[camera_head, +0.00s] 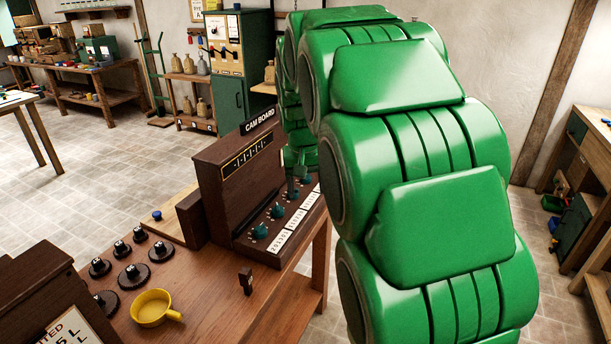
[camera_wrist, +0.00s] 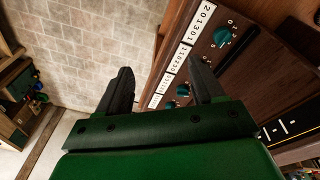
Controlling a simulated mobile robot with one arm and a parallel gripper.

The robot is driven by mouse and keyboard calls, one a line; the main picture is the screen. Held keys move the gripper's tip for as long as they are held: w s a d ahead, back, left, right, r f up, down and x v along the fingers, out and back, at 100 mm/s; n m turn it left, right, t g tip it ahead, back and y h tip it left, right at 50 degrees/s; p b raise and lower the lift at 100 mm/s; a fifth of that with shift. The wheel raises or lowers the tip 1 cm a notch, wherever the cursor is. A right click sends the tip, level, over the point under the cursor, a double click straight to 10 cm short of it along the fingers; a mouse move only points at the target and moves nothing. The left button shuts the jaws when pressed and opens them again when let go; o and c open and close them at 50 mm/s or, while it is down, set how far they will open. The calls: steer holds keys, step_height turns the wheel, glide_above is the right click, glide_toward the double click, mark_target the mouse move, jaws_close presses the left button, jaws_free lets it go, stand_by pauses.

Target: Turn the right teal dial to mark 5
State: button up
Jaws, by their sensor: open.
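The cam board (camera_head: 225,190) is a dark wooden panel with a row of several teal dials on its sloped front. The right teal dial (camera_head: 306,181) is at the far end of the row, close to my arm; its pointer and mark are too small to read. In the wrist view a teal dial (camera_wrist: 169,105) low between the fingers appears to be this one. My gripper (camera_wrist: 162,84) is open and empty, with its dark fingers over the board's far end. Nearer teal dials (camera_wrist: 222,36) show beyond the fingers; part of the row is hidden.
White number strips (camera_wrist: 169,75) run beside the dials. The bench (camera_head: 200,315) also holds a yellow cup (camera_head: 152,307), several black knobs (camera_head: 134,275), a blue button (camera_head: 157,215) and a small dark peg (camera_head: 246,280). My green arm covers the right of the head view.

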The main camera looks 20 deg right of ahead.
steer(key=w+d+f+m+t, duration=0.1)
steer(key=w+d+f, duration=0.25)
steer(key=w, duration=0.65)
steer(key=w+d+f+t, duration=0.1)
steer(key=w+d+f, duration=0.25)
steer(key=w, duration=0.55)
steer(key=w+d+f+m+t, duration=0.1)
steer(key=w+d+f, duration=0.25)
steer(key=w, duration=0.65)
steer(key=shift+h, duration=0.4)
steer(key=shift+a+x, duration=0.15)
steer(key=shift+x, duration=1.9)
steer(key=shift+a+x, duration=0.2)
steer(key=shift+x, duration=1.85)
steer(key=shift+s+f, duration=0.1)
steer(key=c, duration=1)
steer(key=shift+c, duration=0.2)
